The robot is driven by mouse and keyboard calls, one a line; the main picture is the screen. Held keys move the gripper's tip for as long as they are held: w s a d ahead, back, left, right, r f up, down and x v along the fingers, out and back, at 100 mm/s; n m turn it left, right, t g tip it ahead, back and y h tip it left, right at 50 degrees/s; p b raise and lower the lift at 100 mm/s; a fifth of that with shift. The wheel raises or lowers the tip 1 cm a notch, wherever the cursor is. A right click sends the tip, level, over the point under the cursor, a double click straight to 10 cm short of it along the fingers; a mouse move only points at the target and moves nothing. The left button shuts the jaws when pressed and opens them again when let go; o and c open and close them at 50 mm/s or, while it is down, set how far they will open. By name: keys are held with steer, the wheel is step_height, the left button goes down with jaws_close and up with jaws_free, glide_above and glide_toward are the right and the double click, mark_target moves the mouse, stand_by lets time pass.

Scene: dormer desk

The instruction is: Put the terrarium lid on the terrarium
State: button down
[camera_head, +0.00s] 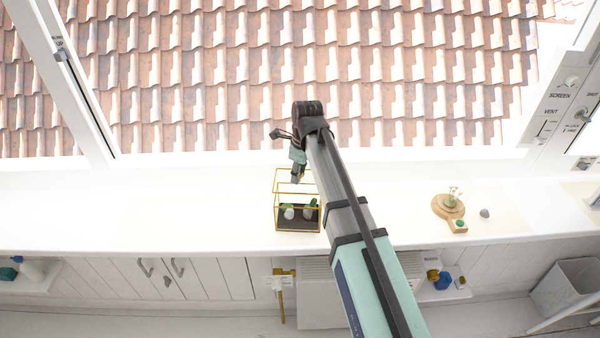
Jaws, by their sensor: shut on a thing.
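The terrarium (299,226) is a small glass box with thin gold edges on the white desk. It holds dark soil, pale stones and green plants. My gripper (296,179) is right above its back part, pointing down, and is shut on the terrarium lid (290,188). The lid looks like a pale pane with a gold edge, at or just over the top of the box. My gripper covers part of it. I cannot tell whether the lid touches the rim or is level.
A round wooden board (441,207) with a small plant, a small block with a green top (460,225) and a grey stone (485,213) lie to the right. The desk left of the terrarium is clear. A window frame (200,158) runs behind.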

mark_target(298, 186)
steer(key=shift+r+p, duration=0.1)
steer(key=shift+p, duration=0.2)
steer(key=shift+f+b, duration=0.9)
steer(key=shift+f, duration=2)
steer(key=c, duration=0.8)
jaws_free()
